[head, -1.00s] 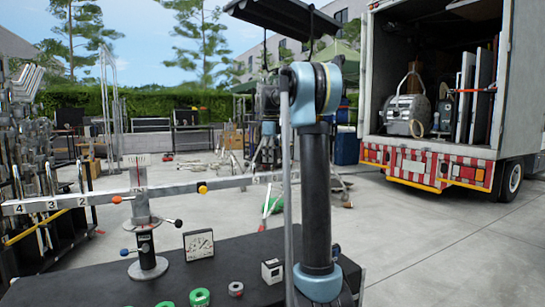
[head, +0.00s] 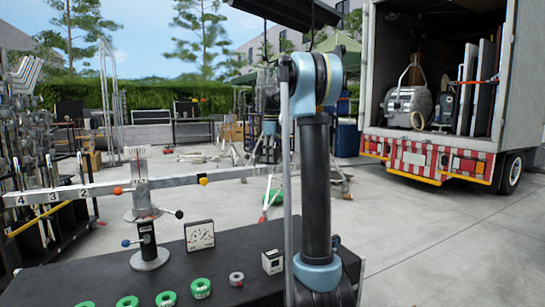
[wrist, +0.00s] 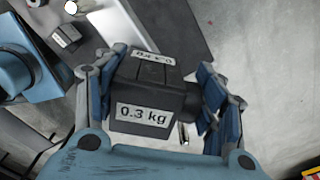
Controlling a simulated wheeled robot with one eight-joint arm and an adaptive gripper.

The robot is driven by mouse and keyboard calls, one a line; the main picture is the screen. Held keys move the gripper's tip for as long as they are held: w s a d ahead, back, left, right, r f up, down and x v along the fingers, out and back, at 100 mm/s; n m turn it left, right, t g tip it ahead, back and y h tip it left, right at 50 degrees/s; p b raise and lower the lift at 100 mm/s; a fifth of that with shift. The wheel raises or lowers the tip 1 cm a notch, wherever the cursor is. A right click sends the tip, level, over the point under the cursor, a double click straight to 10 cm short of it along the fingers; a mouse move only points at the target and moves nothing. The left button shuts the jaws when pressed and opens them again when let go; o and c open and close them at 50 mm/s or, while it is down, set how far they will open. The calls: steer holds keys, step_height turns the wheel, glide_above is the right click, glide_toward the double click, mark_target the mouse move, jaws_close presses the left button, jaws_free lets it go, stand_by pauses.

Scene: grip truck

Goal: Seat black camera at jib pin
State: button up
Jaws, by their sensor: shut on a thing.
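The black camera (wrist: 150,90) is a dark block with "0.3 kg" labels, shown in the wrist view. My gripper (wrist: 155,95) is shut on it, with blue finger pads at its left and right sides. The jib is a pale beam (head: 105,190) numbered at its left end, on a post (head: 148,240) on the black table. In the head view my arm hides the beam's right end, and I cannot make out the gripper or the camera. A small metal pin-like piece (wrist: 184,134) shows beside the camera's lower right; I cannot tell whether they touch.
On the black table (head: 100,270) are a dial gauge (head: 199,235), a small white-faced cube (head: 272,261), a grey ring (head: 236,279) and several green rings (head: 200,288). A rack of stands (head: 25,150) is at left. An open truck (head: 440,150) is at right, with clear pavement before it.

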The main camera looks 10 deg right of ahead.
stand_by(0.3)
steer(key=o, duration=1)
step_height(320, 180, up, 12)
steer(key=shift+w+f, duration=0.1)
